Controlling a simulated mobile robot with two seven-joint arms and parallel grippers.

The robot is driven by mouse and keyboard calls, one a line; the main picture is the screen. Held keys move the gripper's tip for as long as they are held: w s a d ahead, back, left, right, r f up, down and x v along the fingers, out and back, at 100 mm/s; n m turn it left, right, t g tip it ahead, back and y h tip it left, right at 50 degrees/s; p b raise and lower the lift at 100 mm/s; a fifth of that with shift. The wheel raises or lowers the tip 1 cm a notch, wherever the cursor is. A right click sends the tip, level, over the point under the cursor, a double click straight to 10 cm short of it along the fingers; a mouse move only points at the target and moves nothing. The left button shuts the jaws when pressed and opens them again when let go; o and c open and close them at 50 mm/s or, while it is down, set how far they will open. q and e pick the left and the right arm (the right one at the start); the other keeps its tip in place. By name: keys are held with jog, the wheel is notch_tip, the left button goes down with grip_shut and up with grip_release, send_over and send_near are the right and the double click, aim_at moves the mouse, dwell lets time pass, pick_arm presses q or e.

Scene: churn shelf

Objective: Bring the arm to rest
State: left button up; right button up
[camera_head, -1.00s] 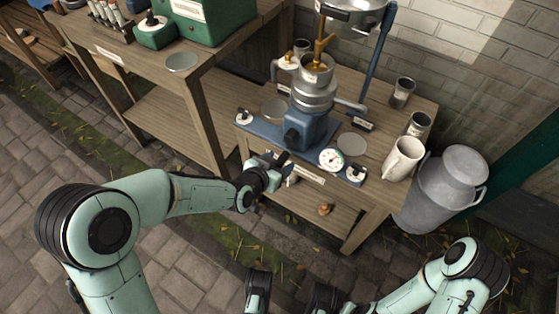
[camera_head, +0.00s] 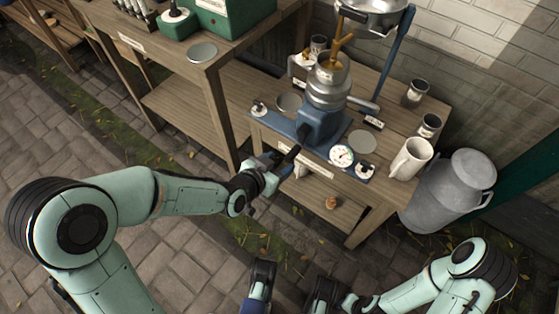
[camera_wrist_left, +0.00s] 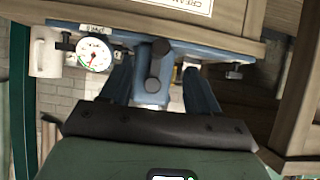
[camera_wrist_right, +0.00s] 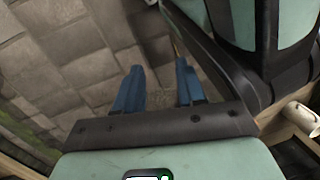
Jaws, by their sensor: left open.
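My left gripper (camera_head: 281,163) is open and empty, just in front of the low bench's near edge. In the head view it overlaps the blue base (camera_head: 318,141) of the separator, and I cannot tell the exact gap. In the left wrist view its two blue fingers (camera_wrist_left: 156,68) stand apart below the blue base, with a dark knob between and above them. My right gripper (camera_wrist_right: 158,72) shows two blue fingers apart in its wrist view, with only paving between them. The right arm (camera_head: 430,282) is folded low at the bottom right of the head view.
The wooden bench holds the separator (camera_head: 330,88), a dial gauge (camera_head: 342,156), a white mug (camera_head: 411,159) and metal cups (camera_head: 415,92). A milk churn (camera_head: 450,190) stands at its right. A taller table (camera_head: 205,80) is at left. The paving in front is free.

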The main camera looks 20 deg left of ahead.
dwell(0.4)
